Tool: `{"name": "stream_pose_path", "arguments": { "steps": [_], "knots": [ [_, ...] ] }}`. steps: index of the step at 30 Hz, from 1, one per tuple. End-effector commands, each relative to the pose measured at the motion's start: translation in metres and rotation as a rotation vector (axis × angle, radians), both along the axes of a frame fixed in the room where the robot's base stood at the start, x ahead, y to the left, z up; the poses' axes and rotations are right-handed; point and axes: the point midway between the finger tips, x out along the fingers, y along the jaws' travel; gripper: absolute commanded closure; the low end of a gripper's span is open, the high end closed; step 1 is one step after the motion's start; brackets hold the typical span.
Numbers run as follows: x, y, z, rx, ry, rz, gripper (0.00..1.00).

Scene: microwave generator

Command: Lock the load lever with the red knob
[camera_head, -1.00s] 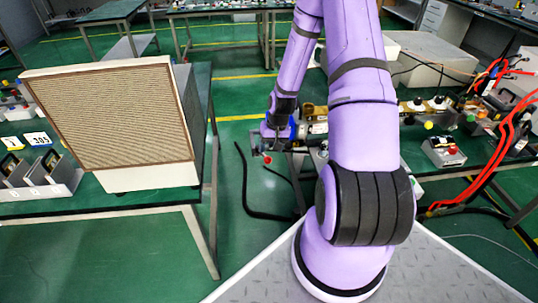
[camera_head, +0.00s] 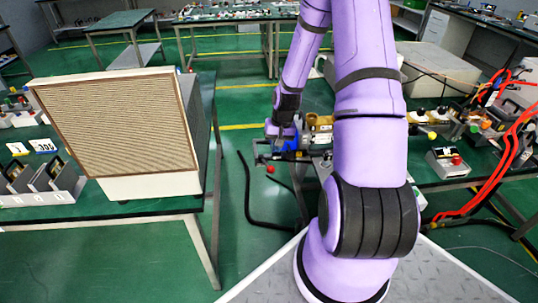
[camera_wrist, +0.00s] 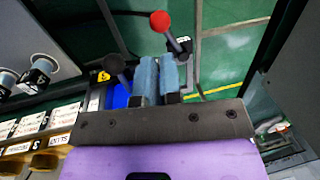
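The red knob (camera_wrist: 160,21) tops a thin metal lever in the wrist view, just beyond my fingertips. The rod slants down to the right, close to the right fingertip, and is not between the fingers. The red knob (camera_head: 270,169) also shows in the head view, below my gripper (camera_head: 280,138). A second lever with a black knob (camera_wrist: 115,64) stands left of my fingers. My gripper (camera_wrist: 160,72) has its two blue-grey fingers together with almost no gap and holds nothing visible.
A large beige-framed filter panel box (camera_head: 120,130) stands on the left table. The right bench carries a small box with a red button (camera_head: 447,161) and red cables (camera_head: 500,160). White dials (camera_wrist: 40,68) and labels lie left of my gripper. Green floor lies between the tables.

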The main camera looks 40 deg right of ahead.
Motion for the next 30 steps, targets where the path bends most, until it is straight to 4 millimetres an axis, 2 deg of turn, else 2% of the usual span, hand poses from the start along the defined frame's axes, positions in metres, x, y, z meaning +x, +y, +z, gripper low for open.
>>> {"name": "stream_pose_path", "arguments": {
  "steps": [6,14,24,30],
  "knots": [
    [0.004,0.019,-0.011,-0.051,0.121,-0.268,1.0],
    [0.01,0.036,-0.015,-0.163,0.214,-0.646,1.0],
    [0.027,0.057,-0.003,-0.327,0.193,-1.152,1.0],
    [0.037,0.068,0.009,-0.381,0.13,-1.387,1.0]
  ]
}}
